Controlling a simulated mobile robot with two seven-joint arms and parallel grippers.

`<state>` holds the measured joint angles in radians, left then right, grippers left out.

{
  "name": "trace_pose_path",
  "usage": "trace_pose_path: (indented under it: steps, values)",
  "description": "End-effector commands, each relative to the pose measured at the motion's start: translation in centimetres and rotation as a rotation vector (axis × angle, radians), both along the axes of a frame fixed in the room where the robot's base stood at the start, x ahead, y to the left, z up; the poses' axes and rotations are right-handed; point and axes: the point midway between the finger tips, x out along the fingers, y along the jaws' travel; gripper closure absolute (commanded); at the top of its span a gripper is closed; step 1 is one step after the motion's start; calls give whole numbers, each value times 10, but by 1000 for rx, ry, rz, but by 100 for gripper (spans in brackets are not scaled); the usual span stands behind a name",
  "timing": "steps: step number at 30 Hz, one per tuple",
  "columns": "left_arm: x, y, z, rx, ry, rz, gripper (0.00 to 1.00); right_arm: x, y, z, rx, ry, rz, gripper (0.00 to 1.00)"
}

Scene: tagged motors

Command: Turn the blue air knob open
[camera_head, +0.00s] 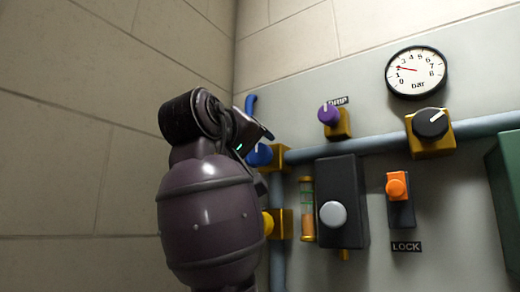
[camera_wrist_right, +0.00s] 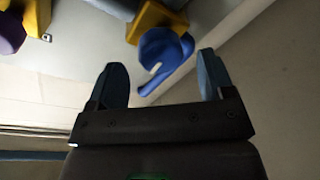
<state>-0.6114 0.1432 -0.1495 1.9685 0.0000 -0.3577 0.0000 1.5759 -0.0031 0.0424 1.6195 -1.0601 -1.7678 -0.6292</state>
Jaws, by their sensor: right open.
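The blue air knob (camera_head: 260,155) sits on a brass-coloured block on the pipe in the head view, partly hidden by my right gripper (camera_head: 254,133). In the right wrist view the blue knob (camera_wrist_right: 158,47) shows a short white mark on its rim. There my right gripper (camera_wrist_right: 160,62) is open and empty, with its two blue-grey fingers apart. The knob appears ahead of the gap between the fingers. I cannot tell whether a finger touches it. My left gripper is in neither view.
A purple knob (camera_head: 328,115), a black knob (camera_head: 431,123) and a yellow knob (camera_head: 267,223) are on the panel. A gauge (camera_head: 416,73), a dark box (camera_head: 341,190) and an orange switch (camera_head: 397,187) are to the right. A tiled wall (camera_head: 80,120) stands at left.

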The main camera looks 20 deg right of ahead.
Motion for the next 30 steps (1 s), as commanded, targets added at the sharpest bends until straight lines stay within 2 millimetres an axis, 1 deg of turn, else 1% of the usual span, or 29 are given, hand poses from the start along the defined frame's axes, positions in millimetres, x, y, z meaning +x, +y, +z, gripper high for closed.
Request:
trace_pose_path:
  steps: [3,9,20,23,27,30]
  values:
    - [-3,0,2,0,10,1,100,13,-12,1,0,2,-1,25]
    - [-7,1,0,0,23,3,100,25,-24,1,-1,1,0,25]
    - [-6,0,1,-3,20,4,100,28,-26,0,0,1,1,25]
    - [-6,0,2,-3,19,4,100,27,-26,0,0,1,1,39]
    - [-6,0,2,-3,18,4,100,27,-26,0,0,0,1,60]
    - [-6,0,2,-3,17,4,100,27,-26,0,0,0,1,74]
